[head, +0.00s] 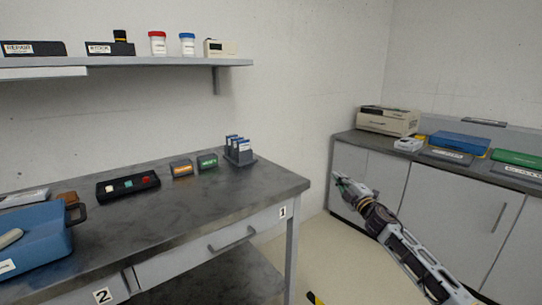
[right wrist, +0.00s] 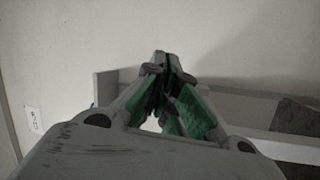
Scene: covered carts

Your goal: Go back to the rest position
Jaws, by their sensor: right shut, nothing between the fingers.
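My right gripper (head: 341,180) is raised in the open space between the dark-topped workbench (head: 235,197) and the cabinets on the right. It is shut and empty, and it touches nothing that I can see. In the right wrist view its green-padded fingers (right wrist: 161,62) meet at the tips, with a pale wall behind them. My left gripper is not in view.
The workbench holds a black tray (head: 106,193), small boxes, a rack of blue-topped items (head: 239,158) and a blue case (head: 35,245). A wall shelf (head: 150,62) hangs above. Grey cabinets (head: 455,205) carry a beige machine (head: 387,120). Floor shows between.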

